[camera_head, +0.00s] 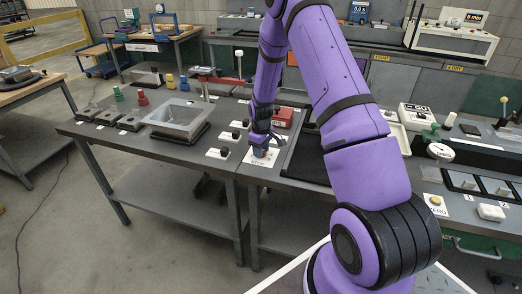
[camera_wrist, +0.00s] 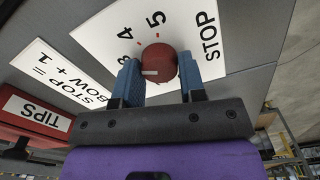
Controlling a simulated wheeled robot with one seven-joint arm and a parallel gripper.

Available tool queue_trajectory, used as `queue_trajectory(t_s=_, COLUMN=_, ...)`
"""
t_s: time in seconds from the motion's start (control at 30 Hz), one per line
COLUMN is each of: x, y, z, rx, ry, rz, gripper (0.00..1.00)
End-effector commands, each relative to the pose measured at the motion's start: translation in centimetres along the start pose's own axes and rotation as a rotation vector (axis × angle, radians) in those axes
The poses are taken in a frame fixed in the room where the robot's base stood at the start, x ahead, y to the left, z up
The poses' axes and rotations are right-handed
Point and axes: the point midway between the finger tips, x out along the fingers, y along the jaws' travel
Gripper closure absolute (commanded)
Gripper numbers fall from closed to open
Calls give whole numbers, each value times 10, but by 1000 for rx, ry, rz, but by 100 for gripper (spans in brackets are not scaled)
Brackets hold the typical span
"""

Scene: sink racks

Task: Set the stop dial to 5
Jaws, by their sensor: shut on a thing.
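The stop dial (camera_wrist: 160,62) is a round red knob on a white card (camera_wrist: 108,28) printed with STOP and the numbers 3, 4 and 5, with small red ticks. My gripper (camera_wrist: 159,75) is shut on the dial, one blue finger on each side. A short pale mark shows on the knob's near side; which number the dial points to, I cannot tell. The lower numbers are hidden by the left finger. In the head view my gripper (camera_head: 262,143) reaches down to the dial, on the STOP card (camera_head: 254,161) at the bench's front edge.
A card reading "STOP = BOW + 1" (camera_wrist: 60,75) and a red TIPS box (camera_wrist: 35,115) lie beside the dial. The red box (camera_head: 283,118) stands behind it in the head view. Several black knobs and a grey sink (camera_head: 160,131) are to the left.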

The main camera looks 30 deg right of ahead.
Motion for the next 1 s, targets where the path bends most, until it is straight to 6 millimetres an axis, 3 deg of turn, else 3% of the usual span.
queue_trajectory(t_s=1.0, x=-1, y=3, z=0, rx=964, ry=4, rz=1, gripper=86)
